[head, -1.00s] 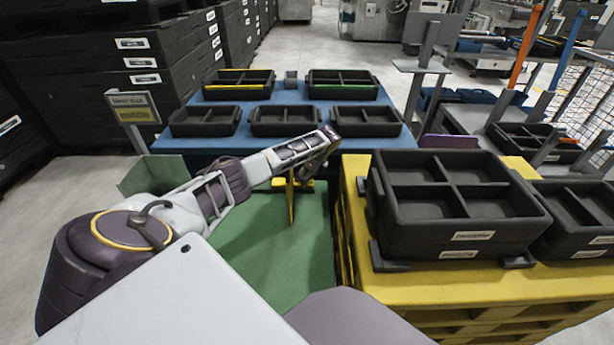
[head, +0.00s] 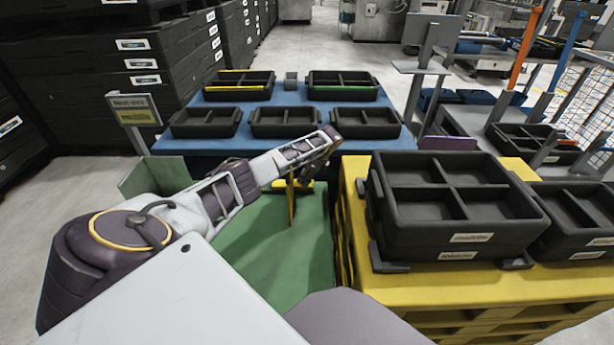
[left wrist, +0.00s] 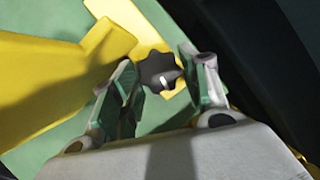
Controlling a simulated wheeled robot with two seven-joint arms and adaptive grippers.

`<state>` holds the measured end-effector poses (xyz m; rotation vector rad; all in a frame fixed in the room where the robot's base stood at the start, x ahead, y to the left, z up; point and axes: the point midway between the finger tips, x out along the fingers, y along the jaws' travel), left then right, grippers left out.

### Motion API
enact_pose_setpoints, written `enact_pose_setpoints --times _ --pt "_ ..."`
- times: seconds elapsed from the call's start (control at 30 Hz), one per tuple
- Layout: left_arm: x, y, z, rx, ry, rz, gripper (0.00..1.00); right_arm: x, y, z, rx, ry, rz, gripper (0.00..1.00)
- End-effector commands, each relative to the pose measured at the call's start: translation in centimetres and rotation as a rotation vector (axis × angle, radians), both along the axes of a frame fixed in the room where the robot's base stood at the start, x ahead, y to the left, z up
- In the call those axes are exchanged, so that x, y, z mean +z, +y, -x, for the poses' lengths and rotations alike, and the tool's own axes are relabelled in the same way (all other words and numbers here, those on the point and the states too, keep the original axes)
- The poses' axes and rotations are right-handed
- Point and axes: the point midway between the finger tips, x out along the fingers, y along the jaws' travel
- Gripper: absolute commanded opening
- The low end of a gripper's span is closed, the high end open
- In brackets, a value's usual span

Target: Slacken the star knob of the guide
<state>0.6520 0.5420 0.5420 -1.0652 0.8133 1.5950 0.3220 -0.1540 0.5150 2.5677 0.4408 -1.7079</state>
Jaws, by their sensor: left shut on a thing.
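The yellow guide (head: 291,205) stands on the green table (head: 265,245), below my left wrist in the head view. In the left wrist view the guide (left wrist: 45,85) is a large yellow shape at the left. The dark star knob (left wrist: 159,70) has a lobed rim and a small pale mark, and sits by a yellow strip. My left gripper (left wrist: 158,74) is shut on the star knob, with one finger on each side of it. In the head view my left gripper (head: 306,176) is small and partly hidden by its own wrist. My right gripper is not in view.
A yellow pallet stand (head: 400,290) with black divided trays (head: 455,225) stands close to the right of the green table. A blue table (head: 295,142) with several black trays lies behind. A sign (head: 137,110) stands at the back left.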

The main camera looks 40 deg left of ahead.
Motion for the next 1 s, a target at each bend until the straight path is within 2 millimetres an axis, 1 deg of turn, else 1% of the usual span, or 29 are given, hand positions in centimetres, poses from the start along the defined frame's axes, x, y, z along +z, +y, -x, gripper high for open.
enact_pose_setpoints --times 0.03,0.2,0.37,0.5,0.6,1.0 --pt "0.0 -0.2 -0.1 0.023 0.002 0.003 0.21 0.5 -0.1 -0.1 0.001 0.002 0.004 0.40" --pt "0.0 -0.2 -0.2 0.120 0.002 0.004 0.21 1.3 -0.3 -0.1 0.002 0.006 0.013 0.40" --pt "-0.1 -0.1 -0.3 0.216 0.001 0.004 0.21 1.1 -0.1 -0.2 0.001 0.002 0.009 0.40" --pt "-0.2 -0.1 -0.4 0.292 0.001 0.004 0.21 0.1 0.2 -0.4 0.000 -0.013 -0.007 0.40" --pt "-0.2 0.0 -0.3 0.340 0.002 0.003 0.21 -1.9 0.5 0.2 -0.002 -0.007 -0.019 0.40" --pt "-0.3 0.1 -0.5 0.491 0.001 0.003 0.21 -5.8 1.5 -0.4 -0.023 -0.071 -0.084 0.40"
